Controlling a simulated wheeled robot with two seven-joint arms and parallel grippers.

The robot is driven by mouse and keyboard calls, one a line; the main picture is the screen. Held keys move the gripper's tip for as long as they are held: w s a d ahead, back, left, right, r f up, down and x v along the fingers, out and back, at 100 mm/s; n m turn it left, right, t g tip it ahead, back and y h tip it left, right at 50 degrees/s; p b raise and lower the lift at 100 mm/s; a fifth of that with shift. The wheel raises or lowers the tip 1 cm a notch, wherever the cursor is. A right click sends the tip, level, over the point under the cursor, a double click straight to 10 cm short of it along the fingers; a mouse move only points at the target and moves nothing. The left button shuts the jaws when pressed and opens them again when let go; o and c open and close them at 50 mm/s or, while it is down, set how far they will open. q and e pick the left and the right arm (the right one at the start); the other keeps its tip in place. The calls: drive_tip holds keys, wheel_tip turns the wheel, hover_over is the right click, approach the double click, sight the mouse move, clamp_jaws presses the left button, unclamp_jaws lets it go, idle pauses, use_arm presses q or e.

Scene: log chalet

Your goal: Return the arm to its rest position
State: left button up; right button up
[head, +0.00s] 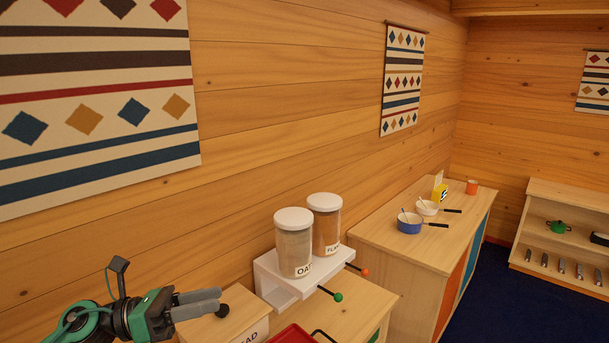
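My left gripper (220,300) reaches in from the lower left, its two grey fingers pointing right. The fingers lie close to each other in this view, and I cannot tell whether there is a gap between them. I see nothing held in them. The fingertips appear beside a black knob (222,311) above a wooden bread box (228,325), whose label is partly cut off. I cannot tell whether they touch the knob. My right gripper is not in view.
A white shelf (271,281) holds an oats jar (294,245) and a second jar (325,226), with green and orange knobs in front. A red tray (290,335) lies at the bottom edge. A cabinet (400,239) with pans stands farther right; blue floor (490,290) is open beyond.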

use_arm(q)
drive_tip(key=a+f+n+t+y, duration=0.4)
drive_tip(key=f+n+t+y, duration=0.35)
drive_tip(key=n, duration=1.05)
drive_tip(key=a+f+n+t+y, duration=0.4)
drive_tip(key=f+n+y, duration=0.6)
drive_tip(key=n, duration=0.8)
drive_tip(key=s+d+f+n+g+y, duration=0.1)
drive_tip(key=s+f+n+g, duration=0.3)
drive_tip(key=s+f+g, duration=0.55)
drive_tip(key=s+d+f+n+g, duration=0.1)
drive_tip(key=s+f+n+g, duration=0.35)
drive_tip(key=s, duration=0.95)
wheel_tip(320, 180, down, 46)
drive_tip(key=s+b, duration=0.2)
drive_tip(key=b, duration=1)
drive_tip(key=s+a+f+b, duration=0.1)
drive_tip(key=s+f+b, duration=0.2)
drive_tip(key=s+f, duration=0.3)
drive_tip(key=s+a+f+g+b, duration=0.1)
drive_tip(key=s+f+b, duration=0.2)
drive_tip(key=f, duration=1)
drive_tip(key=s+a+f+b, duration=0.1)
drive_tip(key=s+f+b, duration=0.3)
drive_tip(key=s+f, duration=0.5)
drive_tip(key=shift+s+f, duration=0.15)
drive_tip(key=shift+s, duration=0.2)
